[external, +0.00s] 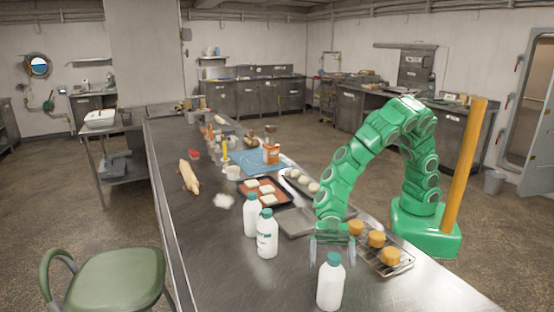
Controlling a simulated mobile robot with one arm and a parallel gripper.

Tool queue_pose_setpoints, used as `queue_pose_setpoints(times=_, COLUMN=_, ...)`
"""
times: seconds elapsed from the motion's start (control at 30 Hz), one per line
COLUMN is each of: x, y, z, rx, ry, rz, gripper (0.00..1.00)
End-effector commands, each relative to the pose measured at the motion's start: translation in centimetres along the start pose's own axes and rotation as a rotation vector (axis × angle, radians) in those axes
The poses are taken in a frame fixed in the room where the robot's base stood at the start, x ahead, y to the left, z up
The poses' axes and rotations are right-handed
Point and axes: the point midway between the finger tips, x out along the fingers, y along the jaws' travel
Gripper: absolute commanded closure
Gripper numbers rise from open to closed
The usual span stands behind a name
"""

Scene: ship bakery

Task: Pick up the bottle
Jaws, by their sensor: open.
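Three white bottles with teal caps stand upright on the steel table. The nearest bottle (331,283) is at the front edge of the picture. A second bottle (267,236) stands further back to the left, and a third bottle (250,215) is just behind it. My gripper (327,258) hangs from the green arm, pointing down, with its fingers open. In the picture it lies just above and behind the nearest bottle's cap. I cannot tell its exact distance from that bottle.
A cooling rack (402,265) with orange-brown buns stands right of my gripper. A grey tray (294,222) and a dark tray with dough squares (283,199) lie behind. A rolling pin (188,176) lies further left. The table's front left is clear.

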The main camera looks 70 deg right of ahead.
Motion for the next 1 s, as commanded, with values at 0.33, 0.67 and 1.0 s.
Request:
queue_pose_setpoints(times=0.33, x=2.3, y=0.1, z=0.0, rx=0.0, ry=-0.001, rz=0.003, gripper=0.02)
queue_pose_setpoints(times=0.67, x=5.5, y=0.1, z=-0.1, rx=0.0, ry=0.0, rz=0.001, gripper=0.02)
queue_pose_setpoints(times=1.0, x=7.2, y=0.3, z=0.0, rx=0.0, ry=-0.001, rz=0.005, gripper=0.02)
